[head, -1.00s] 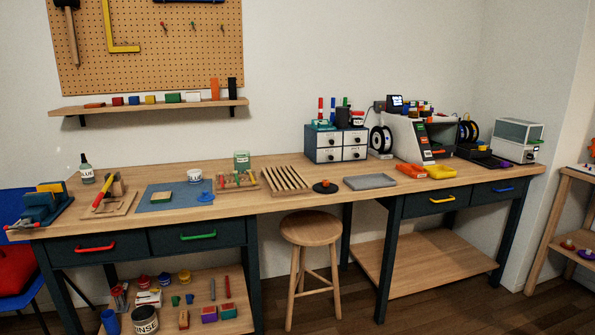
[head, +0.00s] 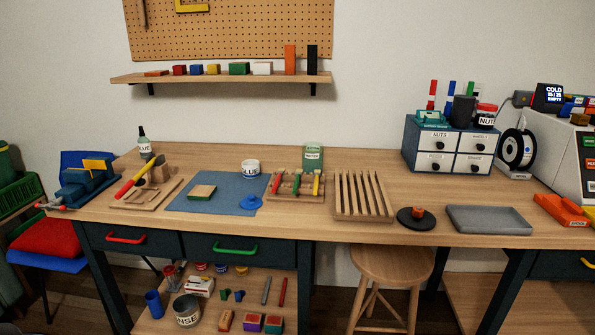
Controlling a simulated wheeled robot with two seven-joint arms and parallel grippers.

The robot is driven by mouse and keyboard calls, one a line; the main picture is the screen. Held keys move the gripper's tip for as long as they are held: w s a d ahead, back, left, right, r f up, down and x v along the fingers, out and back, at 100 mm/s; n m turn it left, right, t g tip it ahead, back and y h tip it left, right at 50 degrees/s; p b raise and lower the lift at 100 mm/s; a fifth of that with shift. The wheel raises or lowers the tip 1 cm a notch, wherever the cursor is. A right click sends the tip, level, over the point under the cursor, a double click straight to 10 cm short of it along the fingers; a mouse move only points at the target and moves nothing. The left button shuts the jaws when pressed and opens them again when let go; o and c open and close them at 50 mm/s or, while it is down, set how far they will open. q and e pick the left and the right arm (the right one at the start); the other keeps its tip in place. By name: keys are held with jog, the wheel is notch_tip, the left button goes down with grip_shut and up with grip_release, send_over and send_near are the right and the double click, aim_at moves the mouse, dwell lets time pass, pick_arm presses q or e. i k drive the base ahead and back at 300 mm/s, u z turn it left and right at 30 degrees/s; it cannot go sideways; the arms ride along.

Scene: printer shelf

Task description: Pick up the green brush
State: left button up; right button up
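A slim green handle, which looks like the green brush (head: 297,184), lies in a small wooden rack (head: 290,199) on the workbench, in the middle of the head view. It sits between a red handle (head: 277,184) and a yellow handle (head: 316,184). Its bristle end is too small to make out. Neither of my grippers is in view.
Behind the rack stands a green tin (head: 313,156). To its left are a blue mat (head: 215,201) and a white pot (head: 250,167); to its right is a slatted wooden rack (head: 362,214). A stool (head: 392,266) stands in front of the bench.

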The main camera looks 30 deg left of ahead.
aim_at(299, 172)
jog(key=u, duration=0.9)
jog(key=i, duration=1)
jog(key=u, duration=1.1)
